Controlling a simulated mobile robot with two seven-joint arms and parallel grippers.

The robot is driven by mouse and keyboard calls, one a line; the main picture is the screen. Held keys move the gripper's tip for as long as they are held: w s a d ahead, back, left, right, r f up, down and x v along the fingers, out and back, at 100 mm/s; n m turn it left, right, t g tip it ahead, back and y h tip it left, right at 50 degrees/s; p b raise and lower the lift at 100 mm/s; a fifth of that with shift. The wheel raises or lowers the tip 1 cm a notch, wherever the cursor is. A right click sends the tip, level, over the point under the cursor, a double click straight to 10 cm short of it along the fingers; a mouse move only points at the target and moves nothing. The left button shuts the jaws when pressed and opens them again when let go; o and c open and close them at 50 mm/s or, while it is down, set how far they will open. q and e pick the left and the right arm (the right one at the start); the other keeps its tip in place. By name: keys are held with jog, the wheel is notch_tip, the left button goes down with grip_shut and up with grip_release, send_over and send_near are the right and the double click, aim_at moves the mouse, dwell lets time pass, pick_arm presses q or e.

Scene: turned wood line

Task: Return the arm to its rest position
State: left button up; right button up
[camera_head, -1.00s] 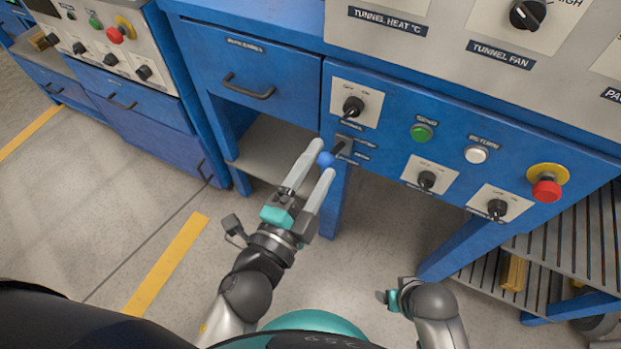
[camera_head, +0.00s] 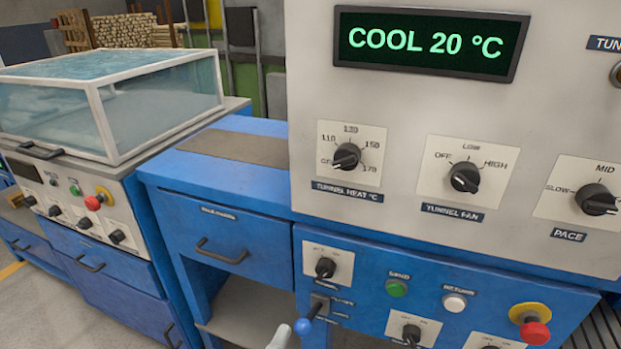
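The tip of one pale finger of my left gripper (camera_head: 281,337) shows at the bottom edge, just left of the lever with the blue ball knob (camera_head: 302,326). The rest of that gripper and its arm are below the picture, so its opening is hidden. I cannot tell whether the finger touches the knob. My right gripper is out of view. The lever sticks out from the blue lower panel (camera_head: 375,265).
The display (camera_head: 430,44) reads "COOL 20 °C". Below it are the tunnel heat dial (camera_head: 346,156), fan dial (camera_head: 464,178) and pace dial (camera_head: 596,200). A red stop button (camera_head: 535,330) sticks out at lower right. A glass-covered machine (camera_head: 110,105) stands left.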

pick_arm(q)
jog(key=s+a+f+n+g+y+p, duration=0.1)
jog(key=s+a+f+n+g+p, duration=0.15)
jog(key=f, duration=0.65)
jog(key=s+a+f+n+g+y+p, duration=0.1)
jog(key=a+f+n+g, duration=0.15)
jog(key=f, duration=0.55)
jog(key=s+a+f+n+g+y+p, duration=0.1)
jog(key=s+a+f+n+g+p, duration=0.15)
jog(key=f, duration=0.65)
jog(key=s+a+f+n+g+y+p, duration=0.1)
jog(key=s+a+f+n+g, duration=0.2)
jog(key=s, duration=0.4)
jog(key=s+a+f+n+g+y+p, duration=0.2)
jog(key=s+a+f+n+g, duration=0.2)
jog(key=s+a+f, duration=0.3)
jog(key=shift+s+a+f+n, duration=0.4)
jog(key=shift+s+a, duration=0.1)
jog(key=shift+a, duration=0.25)
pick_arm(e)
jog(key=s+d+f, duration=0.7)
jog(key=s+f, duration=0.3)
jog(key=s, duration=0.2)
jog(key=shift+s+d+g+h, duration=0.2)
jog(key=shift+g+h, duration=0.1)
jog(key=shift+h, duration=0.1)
